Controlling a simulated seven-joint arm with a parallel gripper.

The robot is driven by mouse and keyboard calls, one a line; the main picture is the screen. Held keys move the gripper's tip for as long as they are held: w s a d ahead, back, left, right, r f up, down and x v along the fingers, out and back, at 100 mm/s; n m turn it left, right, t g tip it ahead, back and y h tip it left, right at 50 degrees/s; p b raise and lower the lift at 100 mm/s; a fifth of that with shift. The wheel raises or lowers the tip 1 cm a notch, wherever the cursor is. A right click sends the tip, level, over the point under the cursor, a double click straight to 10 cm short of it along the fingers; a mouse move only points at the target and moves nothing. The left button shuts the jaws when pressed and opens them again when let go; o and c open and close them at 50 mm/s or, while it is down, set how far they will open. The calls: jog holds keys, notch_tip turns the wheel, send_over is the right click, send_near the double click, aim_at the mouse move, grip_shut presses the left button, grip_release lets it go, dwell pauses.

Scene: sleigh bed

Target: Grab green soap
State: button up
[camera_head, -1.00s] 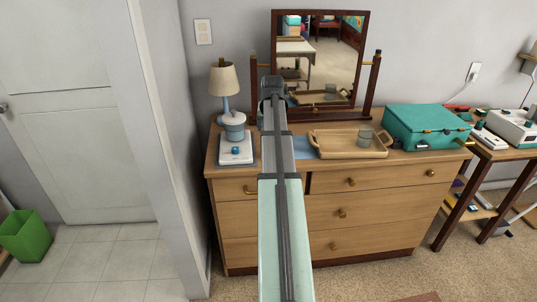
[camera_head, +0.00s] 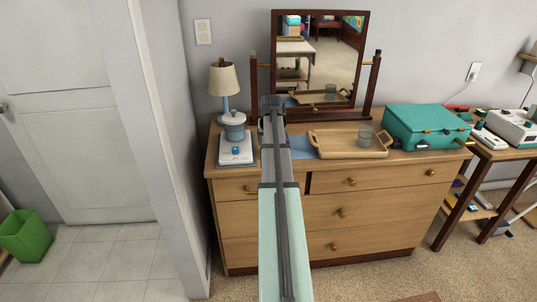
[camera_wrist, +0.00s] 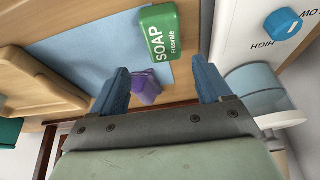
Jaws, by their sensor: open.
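The green soap (camera_wrist: 159,32), a box-shaped bar with white "SOAP" lettering, lies in the wrist view partly on a blue mat (camera_wrist: 100,48) on the dresser top. My gripper (camera_wrist: 160,78) is open, its two blue fingers apart and empty. The soap is beyond the fingertips, roughly in line with the gap between them, and is not touched. In the head view my arm hides the soap, and the fingers cannot be made out there.
A purple object (camera_wrist: 146,86) shows between the fingers. A hot plate (camera_wrist: 248,28) with a blue knob and a pot (camera_wrist: 252,88) stand close on the right. A wooden tray (camera_head: 345,153) holding a glass (camera_head: 365,136) is on the left in the wrist view. A mirror (camera_head: 318,60) stands behind.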

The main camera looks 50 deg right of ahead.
jog(key=shift+a+x, duration=0.15)
jog(key=shift+x, duration=0.7)
jog(key=shift+a+x, duration=0.2)
jog(key=shift+x, duration=0.7)
jog(key=shift+a+x, duration=0.15)
jog(key=shift+x, duration=0.7)
jog(key=shift+f, duration=0.15)
jog(key=shift+c, duration=0.3)
jog(key=c, duration=1.1)
